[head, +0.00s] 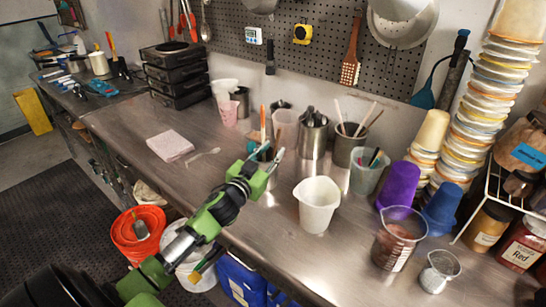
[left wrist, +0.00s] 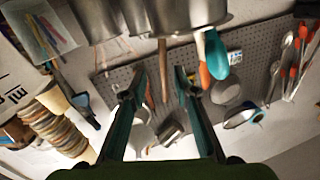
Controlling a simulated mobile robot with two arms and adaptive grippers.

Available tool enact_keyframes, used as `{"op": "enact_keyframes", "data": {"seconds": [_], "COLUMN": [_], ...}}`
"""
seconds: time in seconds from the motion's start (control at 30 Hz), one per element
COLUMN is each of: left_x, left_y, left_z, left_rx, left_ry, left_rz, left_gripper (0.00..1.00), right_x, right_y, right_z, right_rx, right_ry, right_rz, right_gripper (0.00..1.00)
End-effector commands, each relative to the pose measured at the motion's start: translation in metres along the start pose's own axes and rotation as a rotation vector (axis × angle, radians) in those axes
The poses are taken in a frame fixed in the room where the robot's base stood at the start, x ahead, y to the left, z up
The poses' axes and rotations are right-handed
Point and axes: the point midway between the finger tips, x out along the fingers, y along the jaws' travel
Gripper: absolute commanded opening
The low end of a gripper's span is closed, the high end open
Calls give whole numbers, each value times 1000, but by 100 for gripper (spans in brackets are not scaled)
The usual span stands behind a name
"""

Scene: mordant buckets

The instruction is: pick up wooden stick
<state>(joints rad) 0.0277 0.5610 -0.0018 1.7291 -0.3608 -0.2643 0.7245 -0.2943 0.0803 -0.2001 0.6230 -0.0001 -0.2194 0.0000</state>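My left gripper (head: 272,156) reaches over the bench toward several containers, its two fingertips apart. In the left wrist view, which looks upside down, the open gripper (left wrist: 158,85) has a thin wooden stick (left wrist: 163,68) showing between its fingertips. The stick comes out of a metal container (left wrist: 160,15) at the top of that view. I cannot tell how far beyond the fingertips the stick is. My right gripper is not in view.
A metal cup of tools (head: 313,137), a pot with light sticks (head: 348,150) and a white beaker (head: 317,205) stand right of the gripper. Purple cup (head: 398,184) and glass beaker (head: 395,240) stand farther right. The bench left around the pink cloth (head: 170,145) is mostly clear.

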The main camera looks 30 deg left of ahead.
Motion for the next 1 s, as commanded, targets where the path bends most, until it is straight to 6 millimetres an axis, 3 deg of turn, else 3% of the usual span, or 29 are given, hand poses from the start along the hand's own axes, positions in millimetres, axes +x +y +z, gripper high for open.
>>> {"op": "enact_keyframes", "data": {"seconds": [0.3,0.63,0.73,1.0], "left_x": [38,43,43,43], "left_y": [-6,-5,-5,-5], "left_z": [-2,0,0,0], "left_rx": [-1,1,0,0], "left_ry": [0,0,0,-1], "left_rz": [-1,0,0,0], "left_gripper": [27,27,1,0], "right_x": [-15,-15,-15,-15], "right_y": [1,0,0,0], "right_z": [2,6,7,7], "right_rx": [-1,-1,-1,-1], "right_ry": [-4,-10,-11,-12], "right_rz": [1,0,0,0], "right_gripper": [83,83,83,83]}}
